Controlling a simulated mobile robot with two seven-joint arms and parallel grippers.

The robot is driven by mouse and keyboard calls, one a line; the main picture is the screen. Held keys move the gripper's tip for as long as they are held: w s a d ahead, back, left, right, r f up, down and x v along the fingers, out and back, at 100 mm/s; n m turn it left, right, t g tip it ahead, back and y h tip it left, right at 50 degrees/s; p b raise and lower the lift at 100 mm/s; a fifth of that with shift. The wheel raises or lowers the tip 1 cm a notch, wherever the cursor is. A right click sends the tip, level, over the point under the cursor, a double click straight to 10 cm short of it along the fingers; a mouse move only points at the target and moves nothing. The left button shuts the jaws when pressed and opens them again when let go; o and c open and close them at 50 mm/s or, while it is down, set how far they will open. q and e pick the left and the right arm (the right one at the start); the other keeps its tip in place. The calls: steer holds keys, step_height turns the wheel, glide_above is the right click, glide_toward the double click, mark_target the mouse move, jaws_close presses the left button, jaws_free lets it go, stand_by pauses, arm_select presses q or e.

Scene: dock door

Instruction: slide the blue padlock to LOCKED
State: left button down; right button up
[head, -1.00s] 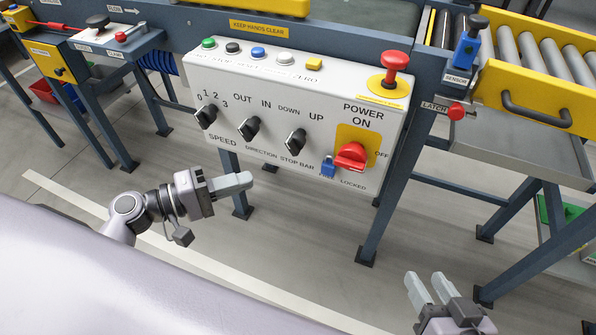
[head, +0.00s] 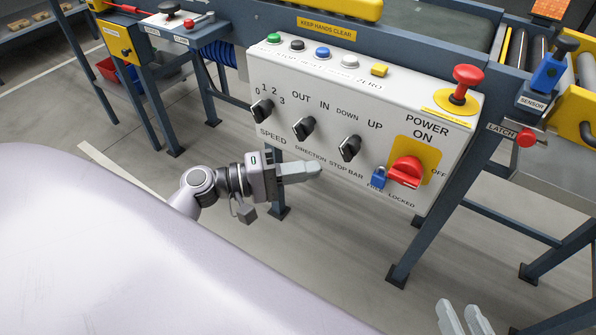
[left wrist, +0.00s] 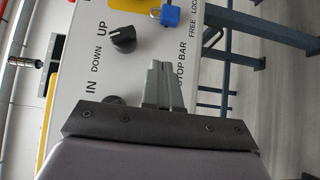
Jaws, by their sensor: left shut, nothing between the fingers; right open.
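The blue padlock (head: 379,177) hangs at the lower right of the white control panel (head: 300,88), just left of the red power knob (head: 406,171). It sits by the word FREE, with LOCKED printed to its right. In the left wrist view the padlock (left wrist: 168,15) is near the top edge. My left gripper (head: 318,170) is shut and empty, pointing right in front of the panel's lower edge, left of and apart from the padlock. Its closed fingers also show in the left wrist view (left wrist: 160,83). My right gripper (head: 466,318) is open at the bottom edge, partly cut off.
The stop bar knob (head: 349,148) and direction knob (head: 303,127) stick out above my left gripper. A red mushroom button (head: 467,76) stands at the panel's top right. A table leg (head: 425,240) rises below the panel. The floor below is clear.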

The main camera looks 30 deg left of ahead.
mark_target(377, 187)
arm_select(q)
steer(key=x, duration=0.6)
steer(key=shift+s+d, duration=0.15)
steer(key=shift+d, duration=1.7)
steer(key=d, duration=0.4)
steer(key=shift+s+d, duration=0.1)
steer(key=shift+d, duration=0.3)
